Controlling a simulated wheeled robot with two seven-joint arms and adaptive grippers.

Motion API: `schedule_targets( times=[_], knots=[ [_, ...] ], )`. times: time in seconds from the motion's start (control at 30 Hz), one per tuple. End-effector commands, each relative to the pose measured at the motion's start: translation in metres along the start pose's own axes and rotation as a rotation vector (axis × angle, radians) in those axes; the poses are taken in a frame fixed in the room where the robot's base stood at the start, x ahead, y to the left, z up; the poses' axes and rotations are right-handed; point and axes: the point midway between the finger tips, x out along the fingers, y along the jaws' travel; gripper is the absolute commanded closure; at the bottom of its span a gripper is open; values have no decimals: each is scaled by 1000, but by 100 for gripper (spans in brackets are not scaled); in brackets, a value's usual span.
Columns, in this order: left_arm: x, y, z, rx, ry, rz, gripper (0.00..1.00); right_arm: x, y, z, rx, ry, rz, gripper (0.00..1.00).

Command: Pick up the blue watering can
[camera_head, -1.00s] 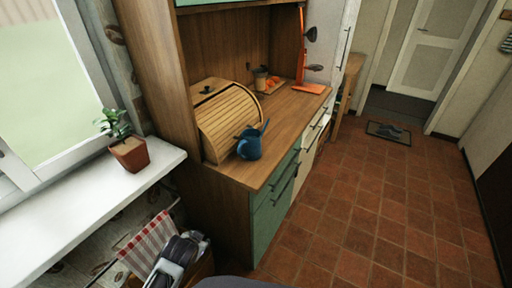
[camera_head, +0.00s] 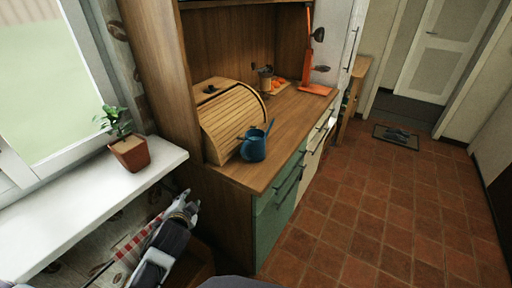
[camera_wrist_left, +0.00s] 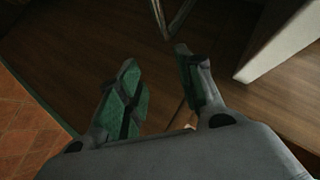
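The blue watering can (camera_head: 254,146) stands upright on the wooden counter (camera_head: 283,127), close to its front left corner. Its thin spout points up and to the right. It stands just right of the roll-top bread box. My left gripper (camera_head: 186,203) is low in front of the cabinet's side, below the counter and to the left of the can, well apart from it. In the left wrist view my left gripper (camera_wrist_left: 158,72) is open, with nothing between its fingers. The can does not show in that view. My right gripper is not in view.
The wooden bread box (camera_head: 230,119) stands behind the can. A white windowsill (camera_head: 84,212) with a potted plant (camera_head: 129,152) is at left, above my left arm. An orange lamp (camera_head: 312,88) stands farther back. Counter right of the can is clear.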

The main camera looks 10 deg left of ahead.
Motion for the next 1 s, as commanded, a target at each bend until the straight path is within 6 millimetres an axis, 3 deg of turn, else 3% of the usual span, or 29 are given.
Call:
schedule_targets(
  times=[0.3,0.6,0.8,1.0],
  knots=[
    [9,-56,-29,284,146,-234,64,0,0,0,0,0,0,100],
    [2,-98,-68,637,288,-479,64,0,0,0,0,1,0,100],
    [-7,-113,-95,899,377,-636,64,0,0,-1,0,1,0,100],
    [-17,-114,-118,1173,461,-780,64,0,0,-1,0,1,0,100]
  ],
)
